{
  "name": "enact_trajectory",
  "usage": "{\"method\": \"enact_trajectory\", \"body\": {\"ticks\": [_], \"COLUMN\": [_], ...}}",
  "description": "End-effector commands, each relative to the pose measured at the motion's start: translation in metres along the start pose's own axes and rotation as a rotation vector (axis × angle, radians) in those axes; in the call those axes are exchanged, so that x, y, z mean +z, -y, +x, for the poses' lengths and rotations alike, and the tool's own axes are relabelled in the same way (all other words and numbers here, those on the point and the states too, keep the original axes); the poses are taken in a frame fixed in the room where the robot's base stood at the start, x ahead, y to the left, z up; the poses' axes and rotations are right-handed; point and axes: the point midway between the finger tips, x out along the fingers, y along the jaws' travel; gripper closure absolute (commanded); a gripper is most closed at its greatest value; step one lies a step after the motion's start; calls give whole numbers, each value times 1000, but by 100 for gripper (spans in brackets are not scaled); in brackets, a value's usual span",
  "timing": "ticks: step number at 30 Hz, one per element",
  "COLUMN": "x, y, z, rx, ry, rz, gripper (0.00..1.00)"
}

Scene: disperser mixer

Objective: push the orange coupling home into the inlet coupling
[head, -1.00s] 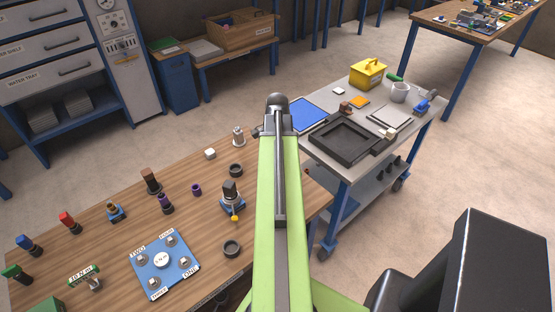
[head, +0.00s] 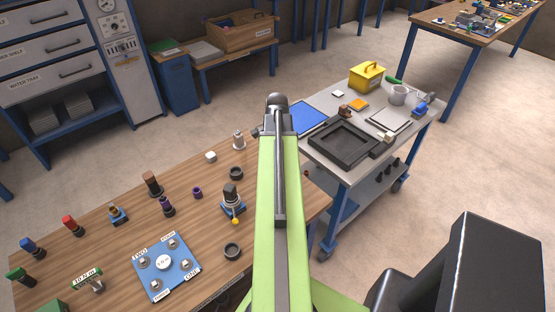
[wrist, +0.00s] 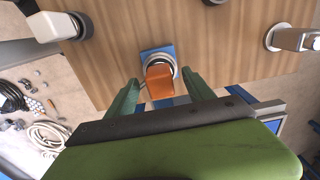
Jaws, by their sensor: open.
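In the wrist view, the orange coupling (wrist: 160,82) is a blocky orange piece at the middle. It lies in line with a grey round collar on a blue base (wrist: 150,53), which looks like the inlet coupling; I cannot tell how deep it sits in it. My gripper (wrist: 161,77) has its two green fingers apart, one on each side of the orange coupling, with visible gaps. In the head view, my green arm hides the gripper and the coupling.
The wooden bench (head: 110,235) holds a blue plate (head: 165,268), a blue-based valve with a yellow knob (head: 232,203), dark rings and several coloured-handled tools. A grey cart (head: 340,175) with a black tray (head: 345,144) stands right of it. Wrist view: metal fittings flank the coupling.

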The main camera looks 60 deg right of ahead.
Motion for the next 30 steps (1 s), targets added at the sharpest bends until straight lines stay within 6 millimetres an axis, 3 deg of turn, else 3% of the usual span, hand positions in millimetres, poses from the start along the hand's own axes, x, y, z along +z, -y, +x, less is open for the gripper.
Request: {"method": "enact_trajectory", "body": {"ticks": [1, 3, 18, 22, 30], "x": [0, 0, 0, 0, 0], "y": [0, 0, 0, 0, 0], "z": [-20, -36, -143, -152, -150], "rx": [0, 0, 0, 0, 0], "ry": [0, 0, 0, 0, 0], "rz": [0, 0, 0, 0, 0], "gripper": [39, 39, 39, 39, 39]}}
